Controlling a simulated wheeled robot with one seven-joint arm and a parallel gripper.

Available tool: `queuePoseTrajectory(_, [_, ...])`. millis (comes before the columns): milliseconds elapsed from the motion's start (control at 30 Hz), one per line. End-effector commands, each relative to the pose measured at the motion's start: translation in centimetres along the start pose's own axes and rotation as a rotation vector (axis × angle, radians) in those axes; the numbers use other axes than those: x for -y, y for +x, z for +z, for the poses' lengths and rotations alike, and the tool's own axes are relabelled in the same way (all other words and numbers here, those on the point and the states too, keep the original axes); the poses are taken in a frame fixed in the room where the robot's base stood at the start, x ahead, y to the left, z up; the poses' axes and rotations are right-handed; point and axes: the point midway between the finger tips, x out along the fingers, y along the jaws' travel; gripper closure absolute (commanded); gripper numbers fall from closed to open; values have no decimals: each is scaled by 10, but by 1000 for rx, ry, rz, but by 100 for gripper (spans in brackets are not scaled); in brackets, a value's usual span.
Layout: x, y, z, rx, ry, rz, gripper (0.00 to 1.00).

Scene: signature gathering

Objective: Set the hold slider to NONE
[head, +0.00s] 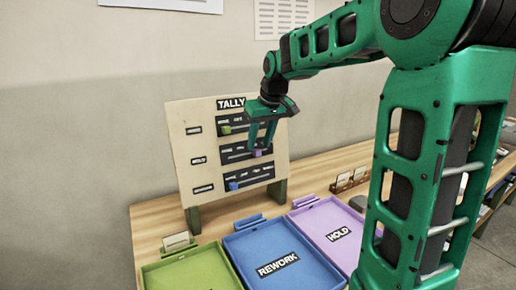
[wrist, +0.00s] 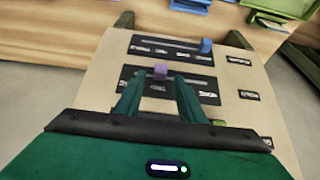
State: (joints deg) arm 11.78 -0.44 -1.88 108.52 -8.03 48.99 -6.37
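The upright TALLY board (head: 182,125) carries three slider rows with green, purple and blue knobs. The purple knob (head: 257,153), matching the purple HOLD tray's colour, is on the middle row, toward the right of its track in the head view. In the wrist view the board appears turned over, with the purple knob (wrist: 160,72) left of the track's middle. My gripper (head: 261,146) is open in front of the middle row. In the wrist view its fingertips (wrist: 159,80) lie either side of the purple knob; contact cannot be told. The small position labels are unclear.
The green knob (head: 226,130) is above and the blue knob (head: 233,186) below. Green (head: 160,268), blue REWORK (head: 235,247) and purple HOLD (head: 304,218) trays lie on the wooden table (head: 148,214) before the board. Small card holders (head: 347,180) stand behind the trays.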

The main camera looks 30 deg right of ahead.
Motion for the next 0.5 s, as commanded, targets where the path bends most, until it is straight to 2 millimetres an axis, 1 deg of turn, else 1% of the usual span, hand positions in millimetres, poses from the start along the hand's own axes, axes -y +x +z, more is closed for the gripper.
queuePoseTrajectory(33, [0,8,1,3,0,-1,64])
queuePoseTrajectory(200, [0,23,0,1,0,0,64])
queuePoseTrajectory(333, [0,28,0,1,0,0,64])
queuePoseTrajectory(500, [0,28,0,0,0,0,64])
